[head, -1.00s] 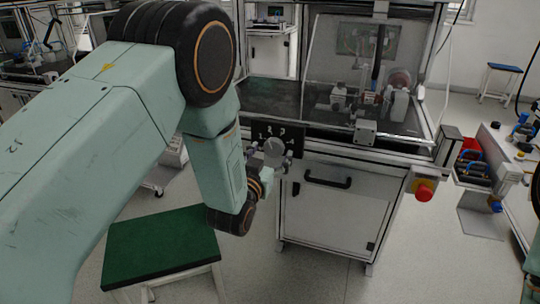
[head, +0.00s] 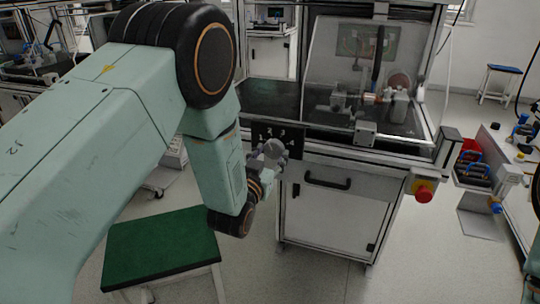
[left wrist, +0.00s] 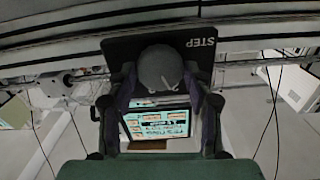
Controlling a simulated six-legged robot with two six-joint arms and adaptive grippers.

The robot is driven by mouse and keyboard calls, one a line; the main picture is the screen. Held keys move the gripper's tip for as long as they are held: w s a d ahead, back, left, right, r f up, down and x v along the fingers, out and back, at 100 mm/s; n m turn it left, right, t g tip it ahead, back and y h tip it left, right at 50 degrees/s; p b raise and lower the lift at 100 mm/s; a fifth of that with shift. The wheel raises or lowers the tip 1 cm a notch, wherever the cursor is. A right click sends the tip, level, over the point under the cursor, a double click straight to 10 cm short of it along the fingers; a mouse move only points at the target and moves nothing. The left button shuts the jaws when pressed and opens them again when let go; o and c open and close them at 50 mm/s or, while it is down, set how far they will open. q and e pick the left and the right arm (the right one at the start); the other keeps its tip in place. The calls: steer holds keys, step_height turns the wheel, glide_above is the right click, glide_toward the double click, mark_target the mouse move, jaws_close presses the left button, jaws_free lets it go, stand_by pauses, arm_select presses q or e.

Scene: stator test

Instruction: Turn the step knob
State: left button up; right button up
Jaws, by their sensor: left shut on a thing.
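The step knob (head: 273,147) is a round grey knob on a black panel (head: 291,136) with white numbers, on the front of the test bench. In the left wrist view the knob (left wrist: 158,68) sits between my fingers, below the word STEP on the panel (left wrist: 200,42). A pale pointer mark shows on the knob. My left gripper (head: 270,157) is at the panel, shut on the knob, with one finger on each side; the fingers also show in the left wrist view (left wrist: 160,82). The exact contact is hard to see. My right gripper is not in view.
The bench (head: 335,210) has a cabinet door with a black handle (head: 327,181) below the panel. A red emergency button (head: 424,191) sticks out at its right. A green-topped stool (head: 160,245) stands under my left arm. A side table (head: 515,165) with parts is at right.

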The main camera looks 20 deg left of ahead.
arm_select(q)
steer(key=m, duration=0.4)
steer(key=shift+m+p, duration=0.3)
steer(key=shift+p, duration=0.1)
steer(key=shift+m, duration=1.9)
steer(key=o, duration=1.2)
steer(key=shift+m, duration=0.3)
steer(key=s, duration=1.2)
steer(key=shift+a, duration=0.2)
